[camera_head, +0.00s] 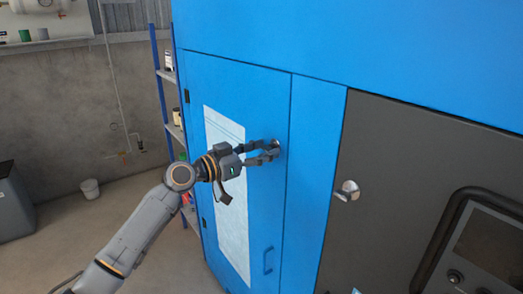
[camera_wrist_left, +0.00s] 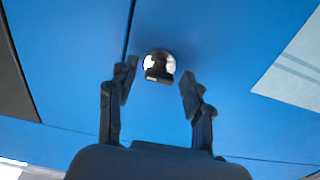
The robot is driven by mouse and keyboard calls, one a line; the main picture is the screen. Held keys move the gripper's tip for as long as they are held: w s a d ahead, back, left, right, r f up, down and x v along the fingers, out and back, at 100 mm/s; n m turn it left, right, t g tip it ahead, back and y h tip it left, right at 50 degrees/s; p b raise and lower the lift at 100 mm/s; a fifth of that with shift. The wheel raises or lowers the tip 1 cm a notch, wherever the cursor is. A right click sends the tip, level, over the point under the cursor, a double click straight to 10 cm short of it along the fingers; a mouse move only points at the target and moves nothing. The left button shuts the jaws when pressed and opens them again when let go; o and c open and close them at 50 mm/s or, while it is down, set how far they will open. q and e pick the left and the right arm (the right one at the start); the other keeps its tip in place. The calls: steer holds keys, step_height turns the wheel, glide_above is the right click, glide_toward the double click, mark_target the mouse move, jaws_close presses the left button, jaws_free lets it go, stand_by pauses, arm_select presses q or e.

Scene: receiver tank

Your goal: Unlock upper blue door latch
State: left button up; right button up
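The blue door (camera_head: 264,105) has a white sheet on it and a blue handle (camera_head: 268,261) low on its right side. The upper latch (camera_head: 276,145) is a small round metal piece near the door's right edge, partly hidden by my fingers. My left gripper (camera_head: 274,150) is at the latch. In the left wrist view, the latch (camera_wrist_left: 158,66) shows as a shiny round piece with a dark middle. There my left gripper (camera_wrist_left: 157,84) is open, with one finger on each side of the latch; I cannot tell whether they touch it. My right gripper is not in view.
A dark grey panel (camera_head: 395,150) with a silver knob (camera_head: 347,190) stands to the right of the door. A black-framed screen (camera_head: 490,240) is at the lower right. A blue shelf (camera_head: 164,95) stands behind, at left. The floor at left is mostly clear.

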arm_select(q)
jaws_close()
steer(key=shift+n, duration=0.3)
steer(key=n, duration=0.2)
steer(key=shift+n, duration=0.4)
steer(key=n, duration=0.3)
steer(key=shift+n+p, duration=0.3)
steer(key=n+p, duration=0.2)
steer(key=n, duration=0.2)
steer(key=shift+r+n, duration=0.15)
steer(key=shift+n, duration=0.15)
steer(key=n+p, duration=0.2)
steer(key=n, duration=0.2)
steer(key=shift+n+p, duration=0.35)
steer(key=shift+n, duration=0.05)
steer(key=shift+n+p, duration=0.45)
steer(key=shift+n, duration=0.35)
